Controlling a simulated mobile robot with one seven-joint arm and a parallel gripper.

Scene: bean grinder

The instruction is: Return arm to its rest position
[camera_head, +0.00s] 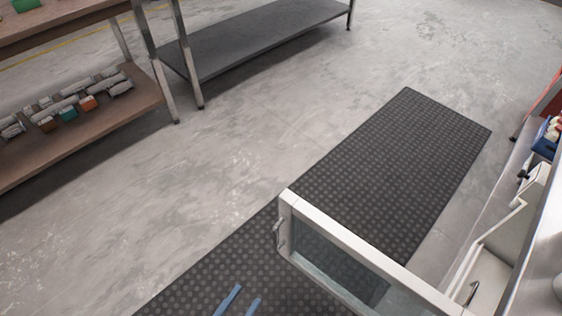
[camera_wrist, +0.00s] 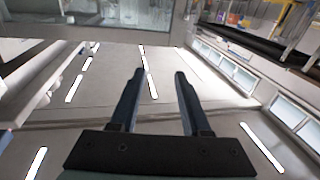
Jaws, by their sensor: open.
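My gripper (camera_head: 240,296) shows at the bottom edge of the head view as two blue fingertips with a gap between them. It is over the dark mat, left of an open white-framed glass door. In the wrist view my gripper (camera_wrist: 159,74) has both fingers apart with nothing between them. Behind the fingers is a ceiling with strip lights (camera_wrist: 150,75), so the wrist camera looks upward. The rest of my arm is out of the head view.
The white-framed glass door (camera_head: 345,240) juts out from the right into the space above the dark dotted mat (camera_head: 400,160). A white cabinet (camera_head: 490,270) stands at right. A wooden shelf (camera_head: 85,130) with small parts and a grey metal shelf (camera_head: 255,35) stand across open floor (camera_head: 190,180).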

